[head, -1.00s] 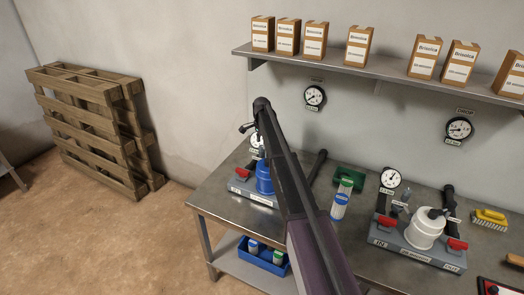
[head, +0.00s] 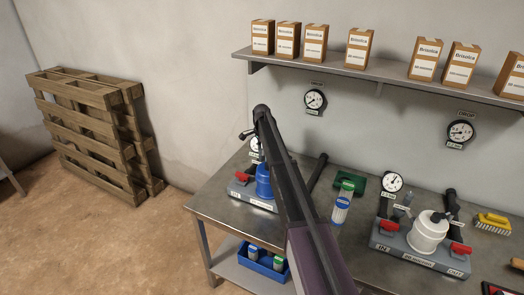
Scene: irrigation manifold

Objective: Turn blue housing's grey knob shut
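The blue housing (head: 264,181) stands upright on a grey base at the left end of the metal workbench. My arm crosses in front of its right side, and I cannot make out its grey knob. A red handle (head: 241,177) shows at the left of that base. The end of my arm, with my gripper (head: 246,133), is above and slightly left of the blue housing. It is small, dark and partly hidden by the arm, so I cannot tell whether its fingers are open or shut, or whether it touches anything.
A white housing (head: 428,234) with red handles stands on another base to the right. A filter cartridge (head: 342,205), a green item (head: 360,183) and a brush (head: 492,223) lie on the bench (head: 222,208). A shelf (head: 350,69) of boxes hangs above. Pallets (head: 95,130) lean at left.

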